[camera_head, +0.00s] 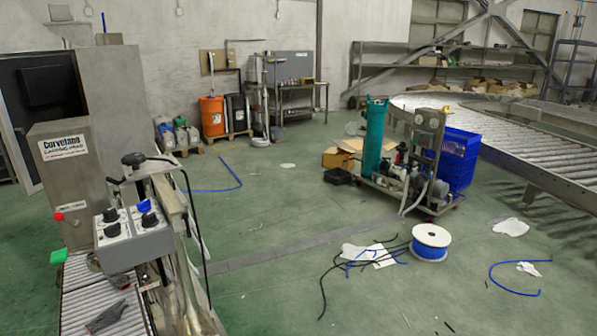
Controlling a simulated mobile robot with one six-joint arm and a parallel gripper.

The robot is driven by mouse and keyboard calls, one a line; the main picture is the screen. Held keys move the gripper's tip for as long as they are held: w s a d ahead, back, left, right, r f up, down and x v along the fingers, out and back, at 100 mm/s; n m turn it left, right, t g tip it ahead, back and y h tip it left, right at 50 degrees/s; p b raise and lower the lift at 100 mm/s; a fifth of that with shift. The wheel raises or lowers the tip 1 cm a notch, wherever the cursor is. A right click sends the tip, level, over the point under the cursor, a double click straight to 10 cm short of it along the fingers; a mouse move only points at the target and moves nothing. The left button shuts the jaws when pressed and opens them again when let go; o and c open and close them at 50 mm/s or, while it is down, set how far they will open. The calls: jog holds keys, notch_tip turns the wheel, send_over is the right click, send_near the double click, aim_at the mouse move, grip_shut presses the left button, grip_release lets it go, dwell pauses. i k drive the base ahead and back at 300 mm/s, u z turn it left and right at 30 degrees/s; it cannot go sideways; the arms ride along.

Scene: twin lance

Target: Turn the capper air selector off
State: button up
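The capper (70,175) is a grey cabinet at the left with a white label reading roughly "Corvelane Capping". In front of it, above a roller conveyor, is a grey control box (135,246). Its sloped top carries several black knobs, one at its upper left (110,215) and one at its right (149,219), plus a blue knob (144,205). Small white plates sit under the knobs, too small to read. I cannot tell which knob is the air selector or how each is turned. My gripper is not in view.
The roller conveyor (75,290) runs below the box, with a grey glove-like item (106,317) on it. A red button (58,216) and green piece (58,256) are near. Green floor (270,230) is open at centre. Hoses and a blue-white spool (430,242) lie right.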

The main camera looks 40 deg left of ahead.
aim_at(144, 206)
jog(key=u, duration=0.05)
jog(key=i, duration=1.45)
jog(key=u, duration=3)
jog(key=i, duration=1.45)
jog(key=z, duration=0.45)
